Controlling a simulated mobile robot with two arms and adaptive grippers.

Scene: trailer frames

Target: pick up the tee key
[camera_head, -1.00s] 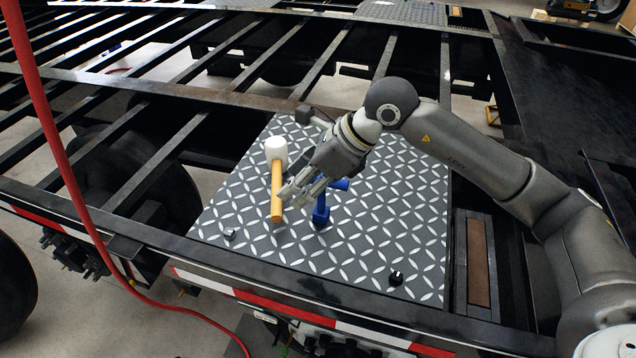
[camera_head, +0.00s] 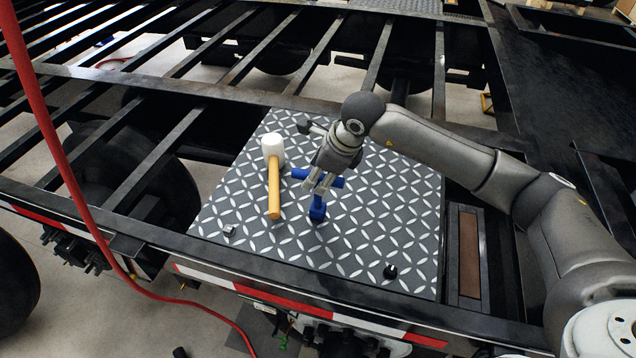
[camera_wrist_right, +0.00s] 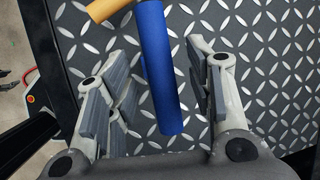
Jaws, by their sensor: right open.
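The tee key is the blue T-shaped tool (camera_head: 318,214) on the diamond plate (camera_head: 380,240), with its crossbar near my right gripper. My right gripper (camera_head: 319,184) is over the crossbar and hides part of it. In the right wrist view the blue bar of the tee key (camera_wrist_right: 162,75) runs between the spread fingers of my right gripper (camera_wrist_right: 155,55), with gaps on both sides. The gripper is open and holds nothing. My left gripper is not in view.
A mallet with a white head (camera_head: 273,148) and wooden handle (camera_head: 274,195) lies just left of the tee key. A small metal piece (camera_head: 229,231) and a black knob (camera_head: 390,271) are on the plate. A red hose (camera_head: 65,170) hangs at the left.

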